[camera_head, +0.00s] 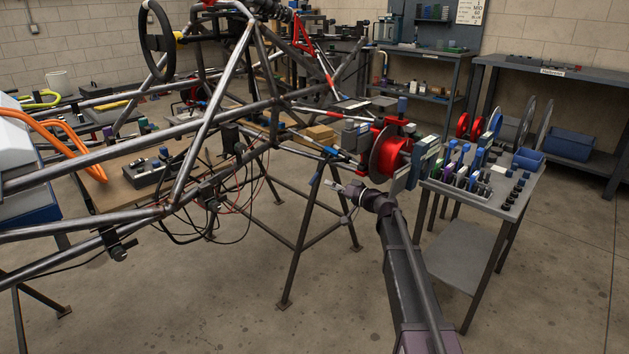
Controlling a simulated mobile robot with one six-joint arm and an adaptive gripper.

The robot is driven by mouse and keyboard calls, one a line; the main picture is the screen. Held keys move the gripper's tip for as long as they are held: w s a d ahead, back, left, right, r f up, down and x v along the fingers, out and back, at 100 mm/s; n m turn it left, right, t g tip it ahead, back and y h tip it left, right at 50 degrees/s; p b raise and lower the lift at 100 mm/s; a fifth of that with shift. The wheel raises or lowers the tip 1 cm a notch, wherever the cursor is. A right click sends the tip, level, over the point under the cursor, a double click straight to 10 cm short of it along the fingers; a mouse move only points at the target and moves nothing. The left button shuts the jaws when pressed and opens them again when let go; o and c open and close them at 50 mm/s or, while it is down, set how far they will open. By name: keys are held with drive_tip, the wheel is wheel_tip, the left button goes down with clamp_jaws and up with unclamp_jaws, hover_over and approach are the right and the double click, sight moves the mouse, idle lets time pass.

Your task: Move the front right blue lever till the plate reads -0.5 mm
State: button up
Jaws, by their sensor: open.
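A small blue part (334,151) sits on a thin rod just left of the red wheel hub (390,150). It may be the blue lever, but it is too small to tell its angle. A grey plate-like gauge (426,160) is mounted on the outer side of the hub; its reading is not legible. My gripper (333,185) is open and looks empty. It points left, below the blue part and the hub in the picture, and appears apart from both. The exact depth gap cannot be told.
The tube chassis (120,163) fills the left and rests on dark trestle stands (302,235). Loose wires (225,205) hang below its tubes. A grey cart (505,195) crowded with tools stands right of the hub.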

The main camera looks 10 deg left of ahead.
sight(314, 177)
drive_tip(key=x, duration=0.7)
drive_tip(key=shift+w+a, duration=0.15)
drive_tip(key=shift+a, duration=0.05)
clamp_jaws()
